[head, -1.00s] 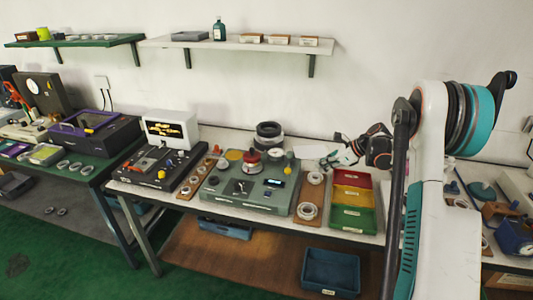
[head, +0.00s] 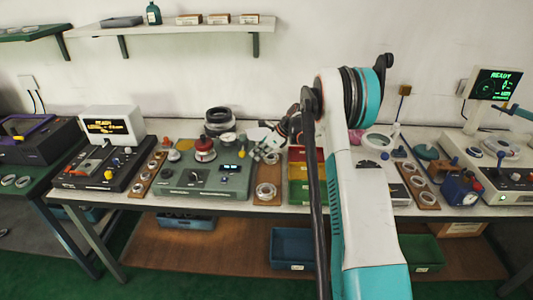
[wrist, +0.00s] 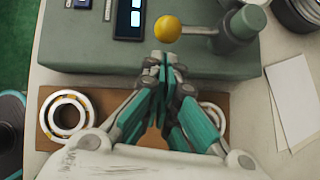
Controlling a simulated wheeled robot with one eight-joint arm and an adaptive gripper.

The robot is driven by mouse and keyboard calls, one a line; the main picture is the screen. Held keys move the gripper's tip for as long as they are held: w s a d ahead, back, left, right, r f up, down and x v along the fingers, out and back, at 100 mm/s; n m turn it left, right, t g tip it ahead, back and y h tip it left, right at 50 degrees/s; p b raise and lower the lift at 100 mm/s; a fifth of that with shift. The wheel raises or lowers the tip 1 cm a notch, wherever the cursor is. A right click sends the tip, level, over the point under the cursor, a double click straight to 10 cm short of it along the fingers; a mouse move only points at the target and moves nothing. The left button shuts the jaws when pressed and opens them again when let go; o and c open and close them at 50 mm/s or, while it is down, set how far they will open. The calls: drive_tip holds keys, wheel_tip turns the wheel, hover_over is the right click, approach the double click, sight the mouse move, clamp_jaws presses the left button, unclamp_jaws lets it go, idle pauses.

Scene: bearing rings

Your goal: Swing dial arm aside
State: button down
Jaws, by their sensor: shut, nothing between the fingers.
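The grey-green machine (head: 205,180) stands on the bench, with a dark display (head: 229,168) and a red-topped part (head: 205,146). In the wrist view, a short metal arm with a yellow ball knob (wrist: 168,29) runs left from a grey-green post (wrist: 240,27) on the machine (wrist: 85,52). I take this for the dial arm; a round dial (head: 228,138) shows at the machine's back in the head view. My gripper (wrist: 163,62) is shut and empty over the wooden board, its tips just short of the knob. It also shows in the head view (head: 260,157).
A wooden board (head: 268,187) with bearing rings lies right of the machine. Red, yellow and green bins (head: 298,190) stand beyond it, partly behind my arm. Dark stacked rings (head: 219,120) stand behind the machine. White paper (wrist: 297,100) lies on the bench.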

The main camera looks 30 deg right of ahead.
drive_tip(key=shift+w+a+f, duration=0.1)
drive_tip(key=shift+w+a, duration=0.3)
drive_tip(key=shift+a, duration=0.1)
drive_tip(key=a+m+t+h, duration=0.1)
drive_tip(key=a+m, duration=0.2)
drive_tip(key=shift+w+a+h+b, duration=0.15)
drive_tip(key=shift+w+h+b, duration=0.05)
drive_tip(key=shift+h+b, duration=0.2)
drive_tip(key=shift+w+a+m, duration=0.15)
drive_tip(key=shift+a+m, duration=0.15)
drive_tip(key=shift+m, duration=0.1)
drive_tip(key=shift+w+a+t, duration=0.3)
drive_tip(key=shift+a, duration=0.25)
drive_tip(key=shift+s+d, duration=0.1)
